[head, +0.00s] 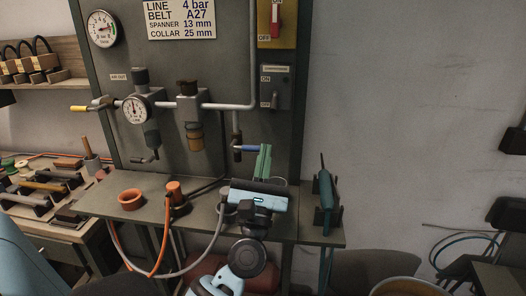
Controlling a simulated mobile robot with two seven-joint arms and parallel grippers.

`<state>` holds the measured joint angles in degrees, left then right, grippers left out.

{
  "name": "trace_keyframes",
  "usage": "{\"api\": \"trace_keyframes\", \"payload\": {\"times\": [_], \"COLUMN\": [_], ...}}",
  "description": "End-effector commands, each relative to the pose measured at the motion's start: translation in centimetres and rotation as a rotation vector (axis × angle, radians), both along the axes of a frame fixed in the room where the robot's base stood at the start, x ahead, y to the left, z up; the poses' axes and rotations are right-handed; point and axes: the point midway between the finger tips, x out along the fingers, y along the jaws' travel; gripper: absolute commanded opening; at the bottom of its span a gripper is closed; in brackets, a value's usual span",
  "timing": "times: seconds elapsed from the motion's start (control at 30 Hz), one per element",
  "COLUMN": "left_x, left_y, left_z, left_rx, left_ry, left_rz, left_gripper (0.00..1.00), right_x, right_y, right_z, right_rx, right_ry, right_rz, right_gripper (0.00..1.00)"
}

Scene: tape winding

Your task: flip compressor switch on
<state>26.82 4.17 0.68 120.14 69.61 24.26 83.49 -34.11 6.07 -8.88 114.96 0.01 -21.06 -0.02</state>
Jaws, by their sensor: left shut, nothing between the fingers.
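The compressor switch (274,100) is a small lever on a dark grey box on the panel, under a small label plate. "ON" is printed near the top of the box, and the lever sits low on it, below that word. My left gripper (265,150) has green fingers that are shut and empty, pointing up. In the picture it is below the switch box and apart from it, above the shelf. A blue-handled valve (250,149) is just left of the fingertips. My right gripper is not in view.
A red main switch (276,18) on a yellow plate is above the compressor box. A gauge with regulator (136,109) and pipes are to the left.

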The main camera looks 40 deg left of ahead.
Motion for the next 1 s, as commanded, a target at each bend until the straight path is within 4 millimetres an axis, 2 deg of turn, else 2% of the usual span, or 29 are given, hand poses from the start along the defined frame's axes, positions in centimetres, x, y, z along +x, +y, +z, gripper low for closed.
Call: {"api": "trace_keyframes", "payload": {"times": [0.03,0.1,0.4,0.6,1.0], "left_x": [0.6,1.4,4.2,5.0,5.1], "left_y": [0.3,0.8,2.3,2.7,2.7], "left_z": [1.4,2.2,4.9,5.3,5.2], "left_rx": [0.002,0.002,0.003,0.002,0.002], "left_ry": [-0.009,-0.009,-0.006,-0.002,0.0], "left_rz": [0.002,0.002,0.0,0.0,0.001], "left_gripper": [0.0,0.0,0.0,0.0,0.0], "right_x": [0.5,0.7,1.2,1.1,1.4], "right_y": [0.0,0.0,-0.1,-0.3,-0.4], "right_z": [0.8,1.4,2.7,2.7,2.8], "right_rx": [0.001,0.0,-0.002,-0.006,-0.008], "right_ry": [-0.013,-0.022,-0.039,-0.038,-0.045], "right_rz": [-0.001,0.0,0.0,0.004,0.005], "right_gripper": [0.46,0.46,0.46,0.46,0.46]}}
